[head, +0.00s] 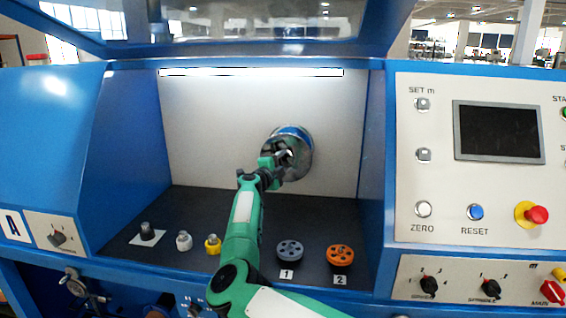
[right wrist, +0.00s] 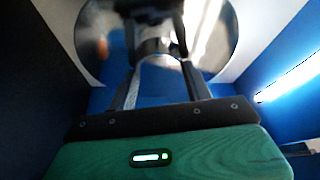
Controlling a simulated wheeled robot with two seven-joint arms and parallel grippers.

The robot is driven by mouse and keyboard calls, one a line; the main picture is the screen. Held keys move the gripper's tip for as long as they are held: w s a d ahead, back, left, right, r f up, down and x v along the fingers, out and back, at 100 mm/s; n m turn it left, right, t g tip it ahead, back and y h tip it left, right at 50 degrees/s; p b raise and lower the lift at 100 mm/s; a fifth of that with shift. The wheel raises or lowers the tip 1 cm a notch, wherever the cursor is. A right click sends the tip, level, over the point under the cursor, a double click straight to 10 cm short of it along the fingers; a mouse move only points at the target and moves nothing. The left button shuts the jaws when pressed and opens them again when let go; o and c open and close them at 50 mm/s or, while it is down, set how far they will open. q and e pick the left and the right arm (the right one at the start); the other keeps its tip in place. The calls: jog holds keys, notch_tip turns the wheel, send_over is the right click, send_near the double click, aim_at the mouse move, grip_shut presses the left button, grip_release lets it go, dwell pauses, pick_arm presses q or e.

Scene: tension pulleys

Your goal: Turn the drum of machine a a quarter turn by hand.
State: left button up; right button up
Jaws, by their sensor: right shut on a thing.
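The drum (head: 299,150) of machine A is a shiny round metal piece on the pale back wall of the recess. In the right wrist view the drum (right wrist: 104,42) fills the upper middle, with a hub at its centre. My right gripper (head: 287,156) reaches up to the drum's face, and its fingers are shut on a part near the drum's middle. In the right wrist view the right gripper's fingers (right wrist: 158,60) converge on this dark and metallic part, which is blurred. The gripper hides part of the drum. My left gripper is not in view.
On the dark shelf stand a grey pulley (head: 289,250) at label 1, an orange pulley (head: 340,256) at label 2, and dark, white and yellow small parts (head: 213,244). A control panel (head: 460,190) with a red stop button (head: 536,214) is at right. Blue side walls bound the recess.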

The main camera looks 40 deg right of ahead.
jog(key=shift+w+r+m+y+p, duration=0.1)
jog(key=shift+m+y+p, duration=0.35)
jog(key=shift+m, duration=0.75)
jog(key=shift+m+y+p, duration=0.25)
jog(key=shift+m+p, duration=0.05)
jog(key=shift+m, duration=0.4)
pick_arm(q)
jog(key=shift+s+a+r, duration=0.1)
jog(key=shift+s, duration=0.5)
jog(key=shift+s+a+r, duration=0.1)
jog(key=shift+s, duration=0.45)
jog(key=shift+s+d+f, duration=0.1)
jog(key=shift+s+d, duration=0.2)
pick_arm(e)
jog(key=shift+m+y, duration=0.3)
jog(key=shift+m, duration=0.1)
